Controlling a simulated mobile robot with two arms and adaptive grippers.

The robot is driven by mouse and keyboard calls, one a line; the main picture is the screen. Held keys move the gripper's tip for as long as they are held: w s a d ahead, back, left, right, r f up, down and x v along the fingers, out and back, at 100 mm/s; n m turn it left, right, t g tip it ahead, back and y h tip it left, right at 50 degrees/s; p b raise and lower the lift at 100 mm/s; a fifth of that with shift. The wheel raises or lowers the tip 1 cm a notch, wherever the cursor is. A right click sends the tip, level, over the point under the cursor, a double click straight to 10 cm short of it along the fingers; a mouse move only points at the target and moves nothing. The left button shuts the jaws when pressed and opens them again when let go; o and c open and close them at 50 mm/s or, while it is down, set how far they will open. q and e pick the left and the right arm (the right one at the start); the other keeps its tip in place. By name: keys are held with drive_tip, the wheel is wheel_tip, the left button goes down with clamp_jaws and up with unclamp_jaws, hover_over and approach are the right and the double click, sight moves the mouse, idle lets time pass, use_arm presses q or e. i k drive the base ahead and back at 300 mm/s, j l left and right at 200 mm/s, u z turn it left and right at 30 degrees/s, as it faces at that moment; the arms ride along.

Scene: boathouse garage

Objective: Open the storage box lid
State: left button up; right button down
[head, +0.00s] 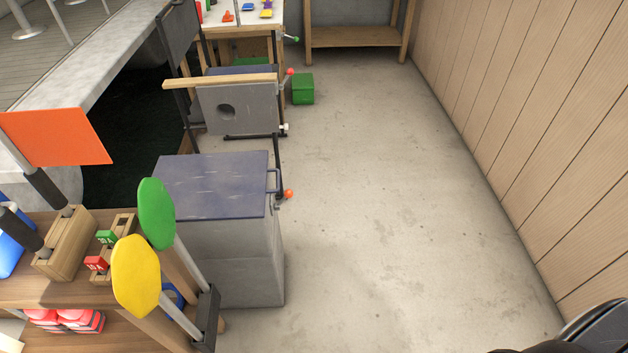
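A grey storage box (236,262) stands on the concrete floor left of the middle in the head view. Its flat, scuffed blue lid (212,184) lies level on top and looks closed. A blue handle (273,181) sticks out from the lid's right edge. An orange-red ball knob (288,194) shows on the box's right side, just below the handle. Neither of my grippers shows in the head view, and nothing touches the lid.
A wooden bench (110,284) with yellow (136,275) and green (157,213) paddles stands close at the box's near left. Behind are a grey panel with a hole (240,108) and a green cube (303,89). Floor to the right is clear up to the wood wall (540,110).

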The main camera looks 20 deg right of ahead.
sight(225, 186)
drive_tip(key=k+l, duration=0.1)
drive_tip(key=l, duration=0.45)
drive_tip(key=u, duration=0.7)
drive_tip(key=i+l+u, duration=0.15)
drive_tip(key=l+u, duration=0.25)
drive_tip(key=i+l+u, duration=0.1)
drive_tip(key=l+u, duration=0.7)
drive_tip(key=l, duration=0.2)
drive_tip(key=l+u, duration=0.45)
